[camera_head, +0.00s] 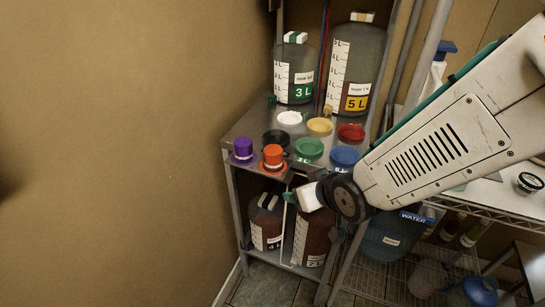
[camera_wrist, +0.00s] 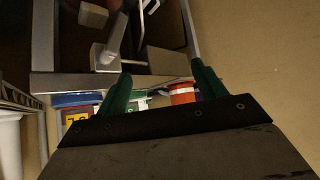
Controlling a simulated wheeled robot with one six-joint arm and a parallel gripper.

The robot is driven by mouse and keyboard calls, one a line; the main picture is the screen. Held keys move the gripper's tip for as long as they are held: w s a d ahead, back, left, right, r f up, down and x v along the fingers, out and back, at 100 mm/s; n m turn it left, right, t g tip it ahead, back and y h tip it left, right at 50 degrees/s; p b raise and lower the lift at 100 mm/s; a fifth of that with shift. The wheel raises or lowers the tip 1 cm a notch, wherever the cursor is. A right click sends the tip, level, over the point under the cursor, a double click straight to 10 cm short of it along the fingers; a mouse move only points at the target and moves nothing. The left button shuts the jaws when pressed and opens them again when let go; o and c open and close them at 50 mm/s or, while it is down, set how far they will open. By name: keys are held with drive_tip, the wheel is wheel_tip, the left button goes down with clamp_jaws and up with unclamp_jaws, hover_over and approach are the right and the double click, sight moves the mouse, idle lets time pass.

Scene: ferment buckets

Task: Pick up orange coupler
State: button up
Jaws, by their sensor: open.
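The orange coupler (camera_head: 273,153) stands upright on the top shelf near its front edge, on an orange base, in the head view. In the wrist view the orange coupler (camera_wrist: 183,92) shows as an orange and white piece between my two green fingers, closer to the right one. My gripper (camera_head: 291,184) is just right of the coupler and slightly lower in the head view, at the shelf's front edge. In the wrist view my gripper (camera_wrist: 160,82) is open with its fingers apart and nothing held. Its contact with the coupler cannot be told.
A purple coupler (camera_head: 243,148) stands left of the orange one. Black (camera_head: 275,138), green (camera_head: 309,148) and blue (camera_head: 344,156) round pieces sit close by. Large bottles (camera_head: 295,75) stand behind, and jugs (camera_head: 266,225) below. A bare wall (camera_head: 110,150) is at left.

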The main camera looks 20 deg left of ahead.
sight(278, 158)
drive_tip(key=a+r+t+y, duration=0.1)
drive_tip(key=w+a+r+y, duration=0.1)
drive_tip(key=a, duration=0.1)
drive_tip(key=w+a+r+t+y, duration=0.1)
drive_tip(key=a+r, duration=0.1)
drive_tip(key=shift+w+r+t, duration=0.1)
drive_tip(key=shift+t, duration=0.2)
drive_tip(key=x, duration=0.5)
drive_tip(key=r+x, duration=0.1)
drive_tip(key=x, duration=0.1)
drive_tip(key=shift+w+a+f, duration=0.15)
drive_tip(key=shift+w+a, duration=0.05)
drive_tip(key=shift+a, duration=0.2)
drive_tip(key=c, duration=1.1)
